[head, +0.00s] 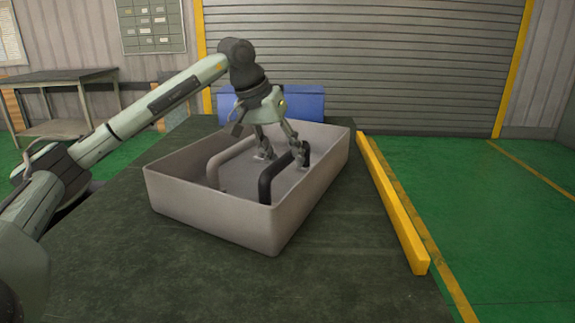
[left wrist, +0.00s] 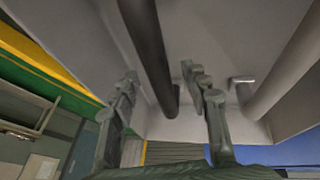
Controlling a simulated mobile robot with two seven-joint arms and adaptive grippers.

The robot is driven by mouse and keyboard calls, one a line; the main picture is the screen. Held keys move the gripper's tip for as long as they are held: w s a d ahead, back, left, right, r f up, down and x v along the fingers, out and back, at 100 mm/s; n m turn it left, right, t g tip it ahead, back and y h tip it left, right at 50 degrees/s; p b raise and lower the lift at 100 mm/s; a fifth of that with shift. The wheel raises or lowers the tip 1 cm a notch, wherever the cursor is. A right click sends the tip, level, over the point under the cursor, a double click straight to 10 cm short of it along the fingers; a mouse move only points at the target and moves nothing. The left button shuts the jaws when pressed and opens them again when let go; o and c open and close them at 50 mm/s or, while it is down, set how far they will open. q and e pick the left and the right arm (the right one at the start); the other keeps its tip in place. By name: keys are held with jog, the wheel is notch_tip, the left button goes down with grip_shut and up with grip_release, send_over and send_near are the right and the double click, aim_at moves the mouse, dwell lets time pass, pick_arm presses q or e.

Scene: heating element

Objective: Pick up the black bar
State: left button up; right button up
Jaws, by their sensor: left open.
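The black bar (head: 268,184) stands as a raised, handle-like bar with bent ends inside the grey bin (head: 225,221). My left gripper (head: 284,157) reaches down into the bin from above and is open. Its fingers are at the far part of the black bar and hide some of it. In the left wrist view the black bar (left wrist: 150,48) runs between the two spread fingers of the left gripper (left wrist: 160,92). I cannot tell whether either finger touches it. My right gripper is not in view.
A similar light grey bar (head: 228,158) stands to the left of the black one in the bin. The bin's walls rise around both bars. The bin sits on a dark table (head: 340,285); a yellow rail (head: 393,203) runs along its right. A blue box (head: 305,104) is behind.

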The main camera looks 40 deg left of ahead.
pick_arm(q)
grip_shut()
jog(key=shift+r, duration=0.1)
dwell(0.4)
